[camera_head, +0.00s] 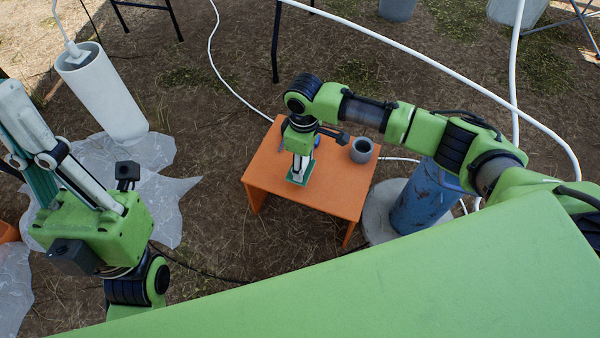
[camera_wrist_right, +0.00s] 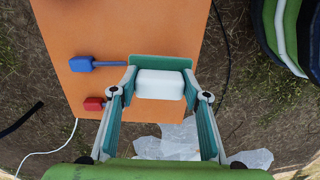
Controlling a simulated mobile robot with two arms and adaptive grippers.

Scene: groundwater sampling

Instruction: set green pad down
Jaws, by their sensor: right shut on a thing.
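The green pad (camera_head: 301,173) is a flat green plate with a white block on top, at the orange table (camera_head: 345,196). In the right wrist view the pad (camera_wrist_right: 160,62) shows beyond the white block (camera_wrist_right: 160,84). My right gripper (camera_wrist_right: 161,90) is shut on this block, one finger on each side, pointing down over the tabletop. I cannot tell whether the pad touches the table. My left gripper (camera_head: 42,140) is at the left of the head view, away from the table; its opening is unclear.
A grey cup (camera_head: 362,150) stands on the table. A blue drum (camera_head: 424,196) stands right of the table.

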